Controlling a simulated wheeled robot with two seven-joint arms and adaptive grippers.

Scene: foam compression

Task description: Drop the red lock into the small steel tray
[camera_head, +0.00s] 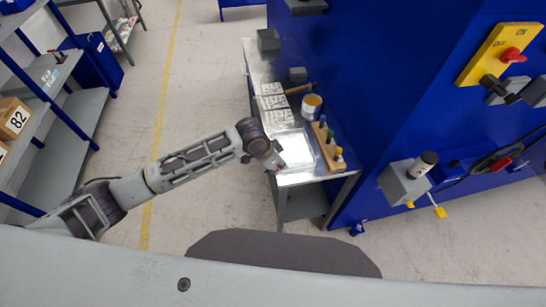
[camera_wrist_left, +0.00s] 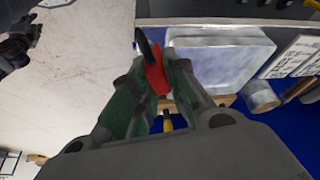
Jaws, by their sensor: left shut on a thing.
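The red lock (camera_wrist_left: 155,76), with a dark shackle at its top, is held between the green-grey fingers of my left gripper (camera_wrist_left: 158,80) in the left wrist view. My left gripper is shut on it. In the head view my left gripper (camera_head: 277,167) is at the near left corner of the small steel tray (camera_head: 307,164), and the lock is barely visible there. The tray (camera_wrist_left: 222,60) is shallow and shiny; in the left wrist view it lies just right of the lock. How high the lock is above the table is hard to tell. My right gripper is not in view.
A wooden rack with several coloured-handled tools (camera_head: 329,148) stands right of the tray. A tape roll (camera_head: 311,105), a hammer (camera_head: 300,88) and white printed boards (camera_head: 272,103) lie beyond it. A blue cabinet (camera_head: 370,80) walls off the right side. Open floor (camera_head: 205,80) lies left.

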